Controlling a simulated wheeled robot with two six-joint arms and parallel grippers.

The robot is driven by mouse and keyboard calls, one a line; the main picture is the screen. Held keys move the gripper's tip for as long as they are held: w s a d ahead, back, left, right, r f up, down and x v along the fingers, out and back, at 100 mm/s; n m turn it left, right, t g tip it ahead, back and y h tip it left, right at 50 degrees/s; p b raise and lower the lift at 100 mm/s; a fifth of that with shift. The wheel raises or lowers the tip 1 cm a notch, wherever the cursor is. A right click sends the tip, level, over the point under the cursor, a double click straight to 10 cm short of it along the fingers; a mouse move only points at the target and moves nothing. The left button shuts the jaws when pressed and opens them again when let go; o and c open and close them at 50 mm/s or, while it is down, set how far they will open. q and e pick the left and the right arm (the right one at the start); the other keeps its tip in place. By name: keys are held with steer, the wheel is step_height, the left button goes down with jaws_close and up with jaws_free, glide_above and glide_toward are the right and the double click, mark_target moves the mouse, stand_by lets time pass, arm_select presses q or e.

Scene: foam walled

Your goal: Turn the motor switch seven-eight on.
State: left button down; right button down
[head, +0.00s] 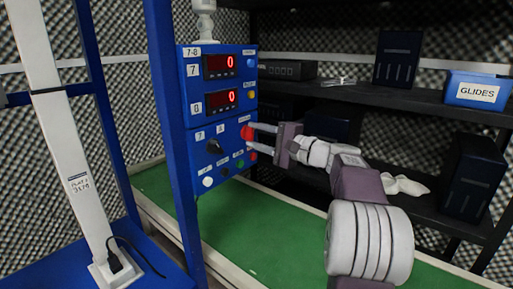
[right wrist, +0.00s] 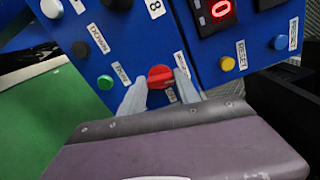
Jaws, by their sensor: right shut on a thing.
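The blue control box (head: 185,120) carries a "7-8" label at its top. A red switch knob (head: 247,132) sits on the right of its lower panel, below a small label too small to read. My right gripper (head: 253,134) comes in from the right and is shut on this red knob, one finger on each side. In the right wrist view the red knob (right wrist: 160,75) shows between the two pale fingertips (right wrist: 162,88), with a bright line across its face. Part of its label is hidden by the fingers. My left gripper is not in view.
Two red displays (head: 220,65) read 0. A black selector knob (head: 214,146), a white button (head: 208,182), a black button (head: 223,172) and a green button (head: 240,163) sit close by. Dark shelves (head: 400,97) with a blue GLIDES bin (head: 478,92) stand behind.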

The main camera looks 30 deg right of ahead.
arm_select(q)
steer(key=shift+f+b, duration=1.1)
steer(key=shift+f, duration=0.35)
arm_select(e)
steer(key=shift+f+n, duration=0.15)
steer(key=shift+n, duration=0.95)
steer(key=c, duration=0.9)
jaws_free()
arm_select(q)
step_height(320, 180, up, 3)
steer(key=p, duration=0.2)
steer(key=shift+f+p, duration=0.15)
steer(key=shift+p, duration=0.25)
arm_select(e)
steer(key=v, duration=0.9)
